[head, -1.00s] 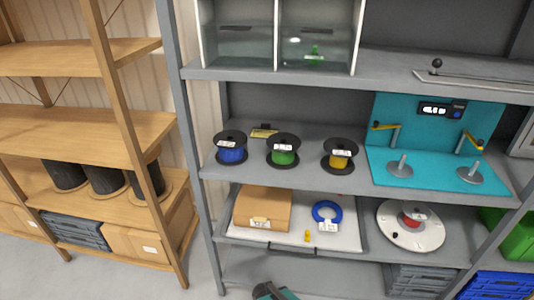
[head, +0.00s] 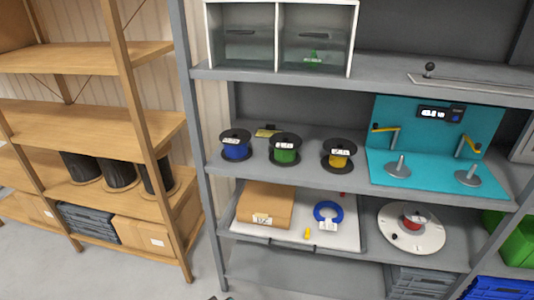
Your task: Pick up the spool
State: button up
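Three spools with black flanges stand in a row on the middle grey shelf: a blue spool (head: 236,150), a green spool (head: 285,153) and a yellow spool (head: 339,158). Each has a white label. A red spool (head: 413,220) sits on a white round plate (head: 399,243) on the shelf below. Only a small dark bit, perhaps of my gripper (head: 220,298), shows at the bottom edge. It is well below the spools and apart from them. Too little of it shows to tell open from shut.
A teal stand (head: 484,123) with upright posts is right of the yellow spool. Below, a tray (head: 334,242) holds a cardboard box (head: 264,206) and a blue ring (head: 328,213). A grey upright (head: 204,172) bounds the left side. Wooden shelving (head: 140,130) stands left.

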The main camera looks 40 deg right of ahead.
aim_at(285, 155)
jog(key=u, duration=0.75)
jog(key=k, duration=0.55)
jog(key=u, duration=1.15)
jog(key=i, duration=0.15)
jog(key=z, duration=0.5)
